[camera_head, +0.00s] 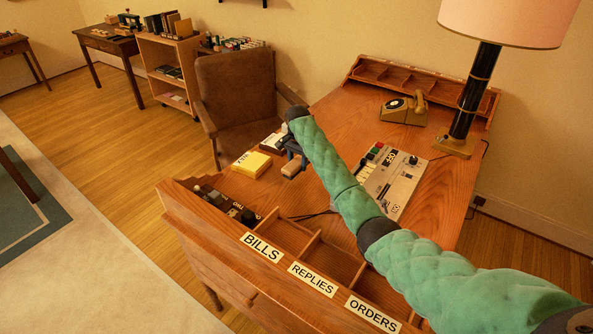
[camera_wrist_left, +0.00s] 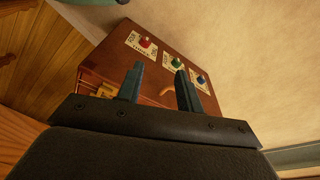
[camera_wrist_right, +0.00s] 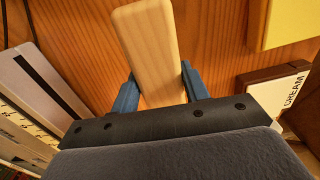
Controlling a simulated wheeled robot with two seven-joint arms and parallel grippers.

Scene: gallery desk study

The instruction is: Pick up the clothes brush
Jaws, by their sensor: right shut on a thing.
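The clothes brush (camera_wrist_right: 150,50) shows in the right wrist view as a pale wooden block with rounded edges. Its bristles are not visible. My right gripper (camera_wrist_right: 160,90) is shut on it, one blue finger on each side. In the head view the brush (camera_head: 291,168) is a small light shape beneath my right gripper (camera_head: 292,155), over the far-left part of the desk. I cannot tell whether it touches the desktop. My left gripper (camera_wrist_left: 158,85) has its fingers apart with nothing between them; it is out of the head view.
A yellow box (camera_head: 251,164) and a dark box labelled DREAM (camera_wrist_right: 290,90) lie close to the brush. A grey device (camera_head: 393,182), telephone (camera_head: 404,109) and lamp (camera_head: 470,90) stand on the desk (camera_head: 435,205). A brown box with coloured knobs (camera_wrist_left: 190,65) is before my left gripper.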

